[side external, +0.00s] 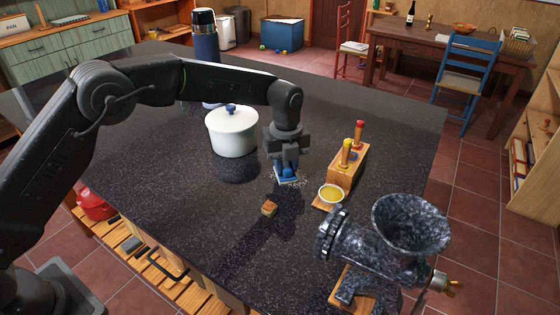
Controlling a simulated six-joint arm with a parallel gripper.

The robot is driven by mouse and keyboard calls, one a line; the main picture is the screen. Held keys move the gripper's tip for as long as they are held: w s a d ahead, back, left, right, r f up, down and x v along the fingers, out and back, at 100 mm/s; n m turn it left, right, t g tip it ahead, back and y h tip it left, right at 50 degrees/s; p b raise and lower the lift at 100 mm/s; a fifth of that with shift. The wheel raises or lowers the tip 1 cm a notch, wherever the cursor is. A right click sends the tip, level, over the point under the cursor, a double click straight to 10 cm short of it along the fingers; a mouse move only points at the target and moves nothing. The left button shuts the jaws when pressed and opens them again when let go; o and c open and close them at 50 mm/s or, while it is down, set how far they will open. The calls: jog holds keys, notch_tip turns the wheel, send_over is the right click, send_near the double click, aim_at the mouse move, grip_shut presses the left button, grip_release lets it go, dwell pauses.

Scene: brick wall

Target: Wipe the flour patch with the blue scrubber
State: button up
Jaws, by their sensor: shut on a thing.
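My gripper (287,165) points down over the middle of the dark countertop (190,180). It is shut on the blue scrubber (285,173), whose pale underside edge shows at the counter surface. The scrubber looks to be touching the counter, at or on the flour patch (301,181). Only a few pale specks of the flour show around the scrubber's right side. The rest of the patch is hidden under the scrubber or too small to tell.
A white pot (232,133) with a blue-knobbed lid stands left of my gripper. A wooden block with colored handles (347,168) and a small bowl of yellow liquid (331,194) stand close on the right. A small wooden cube (269,209) lies in front. A dark stone grinder (375,245) stands front right.

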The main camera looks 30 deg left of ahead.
aim_at(305, 185)
jog(key=shift+s+d+f, duration=0.1)
jog(key=shift+s+d, duration=0.05)
jog(key=shift+d, duration=2.75)
jog(key=shift+a+r, duration=0.1)
jog(key=shift+r, duration=3.05)
jog(key=shift+r, duration=0.15)
notch_tip(305, 185, up, 3)
jog(key=shift+f, duration=0.15)
jog(key=shift+a, duration=0.1)
